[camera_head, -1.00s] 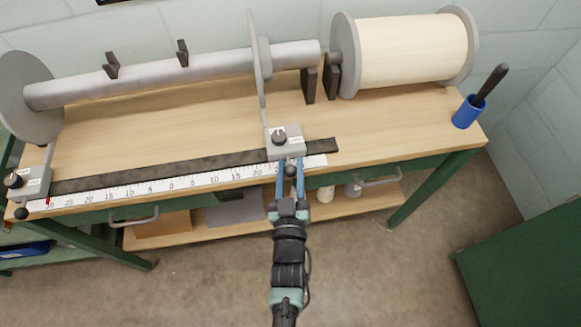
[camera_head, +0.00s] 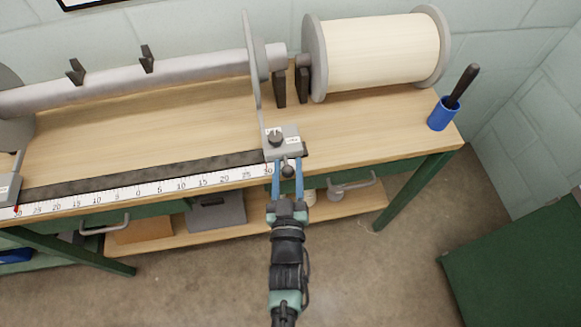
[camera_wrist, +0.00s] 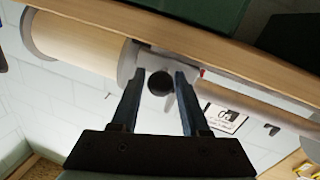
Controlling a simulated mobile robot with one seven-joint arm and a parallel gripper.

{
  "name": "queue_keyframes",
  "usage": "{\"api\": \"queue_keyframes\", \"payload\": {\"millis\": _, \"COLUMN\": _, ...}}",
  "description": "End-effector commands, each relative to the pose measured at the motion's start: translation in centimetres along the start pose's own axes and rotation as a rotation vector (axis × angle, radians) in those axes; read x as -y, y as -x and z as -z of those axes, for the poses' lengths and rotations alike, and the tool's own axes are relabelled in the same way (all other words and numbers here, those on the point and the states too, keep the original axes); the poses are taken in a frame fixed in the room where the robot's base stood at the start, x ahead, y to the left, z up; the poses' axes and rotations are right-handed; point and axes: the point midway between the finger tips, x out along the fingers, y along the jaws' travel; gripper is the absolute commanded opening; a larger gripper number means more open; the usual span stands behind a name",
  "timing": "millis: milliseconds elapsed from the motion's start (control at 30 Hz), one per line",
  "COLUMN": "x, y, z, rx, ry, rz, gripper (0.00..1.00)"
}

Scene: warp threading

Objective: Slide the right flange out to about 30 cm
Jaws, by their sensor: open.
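The right flange (camera_head: 252,75) is a thin grey disc around the grey roller, with an arm down to a grey slider block (camera_head: 284,142) on the dark rail (camera_head: 140,176). The block's left edge is near the 30 mark at the right end of the white scale (camera_head: 150,189). A dark ball knob (camera_head: 288,171) sticks out of the block's front. My gripper (camera_head: 288,166) is open, with its blue fingers on either side of the knob. In the wrist view the knob (camera_wrist: 160,83) sits between the fingertips, with gaps showing.
The left slider block (camera_head: 8,188) is at the picture's left edge. A cream spool (camera_head: 382,50) stands behind at right, beyond dark roller supports (camera_head: 279,88). A blue cup (camera_head: 440,115) stands at the bench's right end. Bench top right of the block is clear.

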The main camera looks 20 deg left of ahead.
Motion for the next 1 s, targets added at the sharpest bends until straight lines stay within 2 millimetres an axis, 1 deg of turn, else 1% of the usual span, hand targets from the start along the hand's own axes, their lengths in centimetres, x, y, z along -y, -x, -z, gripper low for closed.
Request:
{"api": "queue_keyframes", "payload": {"millis": 33, "x": 0.0, "y": 0.0, "z": 0.0, "rx": 0.0, "ry": 0.0, "rz": 0.0, "gripper": 0.57}}
{"api": "queue_keyframes", "payload": {"millis": 100, "x": 0.0, "y": 0.0, "z": 0.0, "rx": 0.0, "ry": 0.0, "rz": -0.001, "gripper": 0.66}}
{"api": "queue_keyframes", "payload": {"millis": 367, "x": -0.1, "y": 0.0, "z": 0.0, "rx": 0.0, "ry": 0.0, "rz": -0.002, "gripper": 0.66}}
{"api": "queue_keyframes", "payload": {"millis": 467, "x": -0.1, "y": 0.4, "z": -0.1, "rx": 0.001, "ry": 0.001, "rz": -0.002, "gripper": 0.66}}
{"api": "queue_keyframes", "payload": {"millis": 533, "x": -0.1, "y": 1.0, "z": 0.0, "rx": 0.0, "ry": 0.001, "rz": -0.002, "gripper": 0.66}}
{"api": "queue_keyframes", "payload": {"millis": 667, "x": -0.1, "y": 3.1, "z": -0.1, "rx": 0.004, "ry": 0.0, "rz": -0.002, "gripper": 0.66}}
{"api": "queue_keyframes", "payload": {"millis": 800, "x": -0.1, "y": 6.1, "z": -0.2, "rx": 0.004, "ry": 0.001, "rz": -0.002, "gripper": 0.66}}
{"api": "queue_keyframes", "payload": {"millis": 1000, "x": 0.0, "y": 10.0, "z": -0.1, "rx": 0.004, "ry": 0.001, "rz": -0.002, "gripper": 0.66}}
